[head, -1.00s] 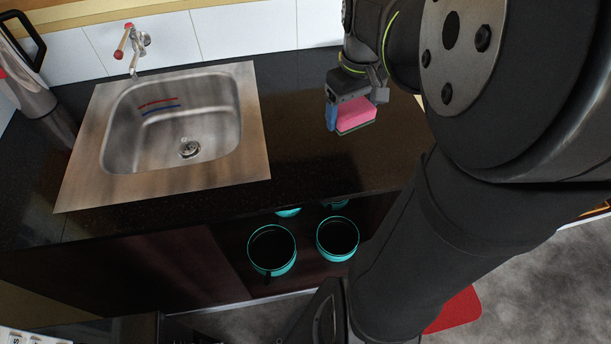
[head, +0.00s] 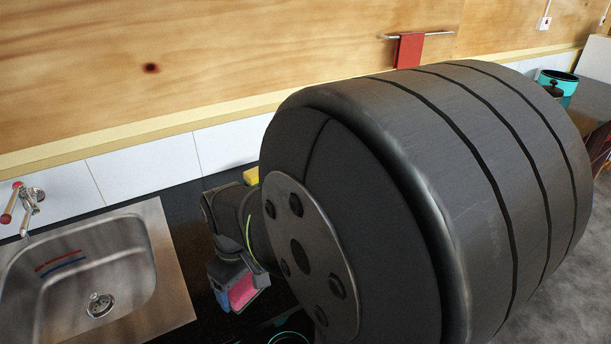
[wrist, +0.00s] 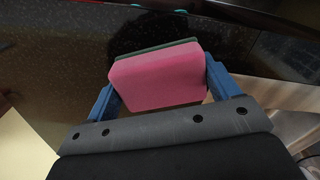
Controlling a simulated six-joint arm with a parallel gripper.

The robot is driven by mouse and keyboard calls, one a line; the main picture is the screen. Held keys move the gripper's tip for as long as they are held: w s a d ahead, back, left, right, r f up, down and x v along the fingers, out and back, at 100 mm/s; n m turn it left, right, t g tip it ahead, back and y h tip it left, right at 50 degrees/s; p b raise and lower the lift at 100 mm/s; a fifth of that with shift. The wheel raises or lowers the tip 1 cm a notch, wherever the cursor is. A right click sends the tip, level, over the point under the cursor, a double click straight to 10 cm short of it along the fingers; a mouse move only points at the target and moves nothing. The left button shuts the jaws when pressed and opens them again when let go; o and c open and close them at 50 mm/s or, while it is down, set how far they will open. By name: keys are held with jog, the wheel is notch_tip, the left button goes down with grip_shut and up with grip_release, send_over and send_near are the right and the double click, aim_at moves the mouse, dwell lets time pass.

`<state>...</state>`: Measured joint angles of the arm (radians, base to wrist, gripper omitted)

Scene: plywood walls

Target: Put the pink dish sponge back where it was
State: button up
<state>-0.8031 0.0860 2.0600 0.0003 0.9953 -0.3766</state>
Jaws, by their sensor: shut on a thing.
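The pink dish sponge (head: 243,291) has a dark green scouring side. My gripper (head: 237,287) is shut on it, to the right of the sink, and appears to hold it above the dark counter. In the wrist view the sponge (wrist: 156,78) sits between the two blue fingers of my gripper (wrist: 160,85), pink face toward the camera and green layer along the far edge. My large arm link hides much of the counter to the right in the head view.
A steel sink (head: 85,275) with a red-handled tap (head: 27,208) lies at the left. A yellow object (head: 251,176) shows behind my wrist near the white tiled wall (head: 145,170). A teal pot (head: 557,87) stands far right. A red cloth (head: 409,50) hangs on a wall rail.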

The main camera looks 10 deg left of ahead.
jog(key=a+f, duration=0.1)
jog(key=s+a+f, duration=0.1)
jog(key=a, duration=0.1)
jog(key=shift+f, duration=1.95)
jog(key=shift+f, duration=0.15)
jog(key=o, duration=1)
jog(key=shift+c, duration=0.2)
notch_tip(320, 180, up, 12)
jog(key=shift+r, duration=0.2)
